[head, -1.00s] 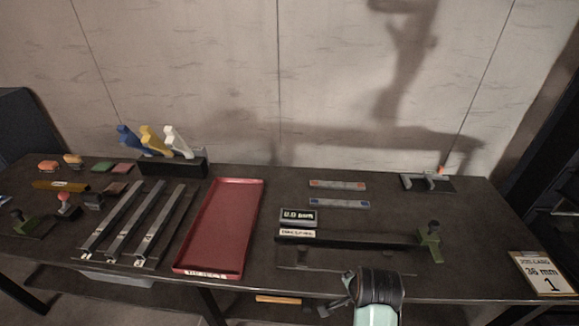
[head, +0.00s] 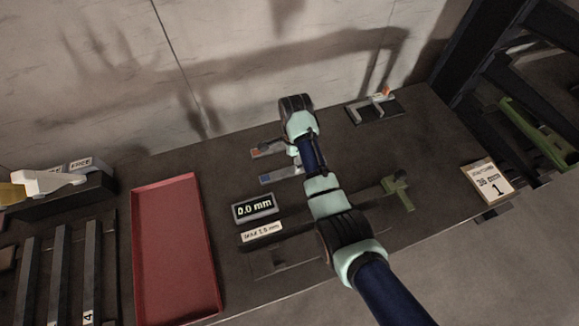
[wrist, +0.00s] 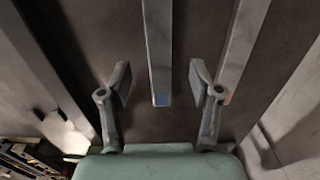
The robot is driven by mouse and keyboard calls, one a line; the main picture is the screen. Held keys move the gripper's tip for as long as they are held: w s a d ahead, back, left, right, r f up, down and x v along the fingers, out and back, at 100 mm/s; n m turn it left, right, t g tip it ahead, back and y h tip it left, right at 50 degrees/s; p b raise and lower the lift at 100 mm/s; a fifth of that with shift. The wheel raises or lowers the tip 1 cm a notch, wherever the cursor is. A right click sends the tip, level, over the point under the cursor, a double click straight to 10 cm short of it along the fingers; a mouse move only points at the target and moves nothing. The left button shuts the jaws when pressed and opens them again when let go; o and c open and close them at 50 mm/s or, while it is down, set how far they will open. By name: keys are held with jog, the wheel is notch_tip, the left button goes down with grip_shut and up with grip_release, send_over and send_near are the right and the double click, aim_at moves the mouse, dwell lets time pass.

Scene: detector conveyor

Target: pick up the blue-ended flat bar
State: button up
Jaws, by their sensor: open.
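The blue-ended flat bar (head: 280,174) lies on the dark table in the head view, its right part hidden behind my arm. In the wrist view the grey blue-ended flat bar (wrist: 158,45) runs down the middle, its blue end towards me. My gripper (wrist: 160,76) is open, with one finger on each side of the bar and gaps on both sides. Its height above the bar is hard to tell. The orange-ended bar (head: 268,148) lies behind the blue-ended one, and in the wrist view (wrist: 238,45) it passes by the right finger.
A red tray (head: 207,240) lies left of the bars. A display reading 0.0 mm (head: 254,207) and a long dark gauge with a green end (head: 397,193) are in front. A small fixture (head: 376,108) stands at the back right.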

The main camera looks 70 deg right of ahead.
notch_tip(320, 180, down, 6)
jog(key=shift+a+r+b, duration=0.1)
jog(key=shift+a+b, duration=0.05)
jog(key=shift+b, duration=0.75)
grip_shut()
jog(key=shift+r, duration=0.15)
